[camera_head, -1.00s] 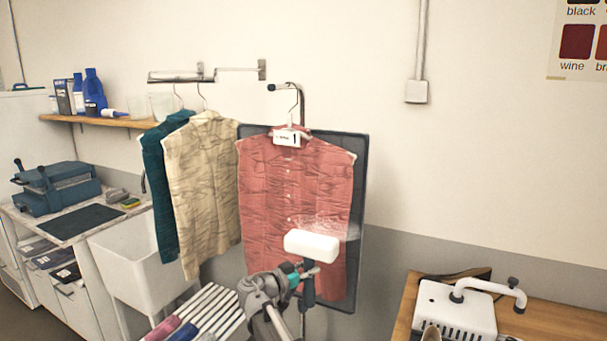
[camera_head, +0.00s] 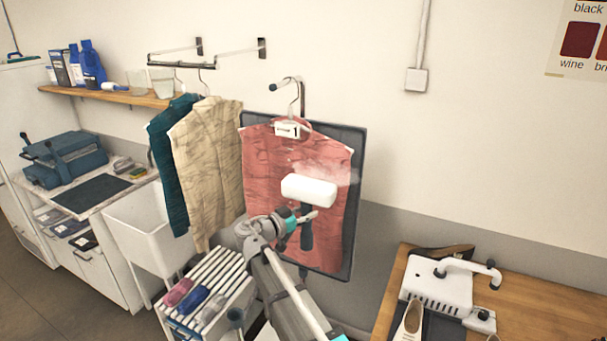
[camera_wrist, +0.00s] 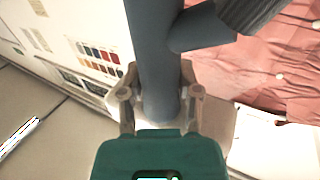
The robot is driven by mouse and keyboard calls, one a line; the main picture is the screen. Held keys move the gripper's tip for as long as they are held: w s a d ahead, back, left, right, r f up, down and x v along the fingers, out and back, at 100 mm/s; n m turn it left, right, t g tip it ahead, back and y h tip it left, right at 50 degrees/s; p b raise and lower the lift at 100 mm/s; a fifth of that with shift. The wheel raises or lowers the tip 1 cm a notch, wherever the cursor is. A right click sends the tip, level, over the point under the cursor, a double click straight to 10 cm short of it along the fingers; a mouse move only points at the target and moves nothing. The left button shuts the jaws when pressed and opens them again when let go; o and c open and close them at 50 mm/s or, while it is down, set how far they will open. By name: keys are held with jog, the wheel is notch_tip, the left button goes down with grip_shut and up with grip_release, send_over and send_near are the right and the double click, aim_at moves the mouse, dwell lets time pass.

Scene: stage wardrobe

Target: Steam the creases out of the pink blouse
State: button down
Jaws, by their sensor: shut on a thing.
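The pink blouse (camera_head: 262,165) hangs on a hanger from a wall hook in front of a dark board (camera_head: 356,150). A white tag (camera_head: 287,129) marked 1 is at its collar. Faint creases show on its upper and left parts; the steamer hides part of its right side. My gripper (camera_head: 306,217) is shut on the dark handle (camera_head: 307,238) of the steamer, whose white head (camera_head: 309,190) is in front of the blouse's right middle. Pale steam shows around the head. In the wrist view my gripper (camera_wrist: 160,98) clasps the dark handle (camera_wrist: 152,45), with pink cloth (camera_wrist: 285,60) at right.
A cream garment (camera_head: 208,165) and a teal one (camera_head: 168,160) hang just left. A white slatted rack (camera_head: 212,283) stands below. A wooden table (camera_head: 545,290) with a white machine (camera_head: 440,285) is at right. A white sink (camera_head: 140,225) is at left.

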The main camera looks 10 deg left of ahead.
aim_at(303, 190)
jog(key=r+p, duration=0.4)
jog(key=r, duration=0.1)
jog(key=s+r+p, duration=0.1)
jog(key=r+p, duration=0.2)
jog(key=shift+s+a+r, duration=0.1)
jog(key=shift+a+r, duration=0.05)
jog(key=shift+w, duration=0.2)
jog(key=w+d, duration=0.2)
jog(key=w, duration=0.4)
jog(key=shift+w+d, duration=0.15)
jog(key=shift+d, duration=0.05)
dwell(0.3)
dwell(0.5)
jog(key=shift+f+b, duration=2.55)
jog(key=shift+f, duration=0.15)
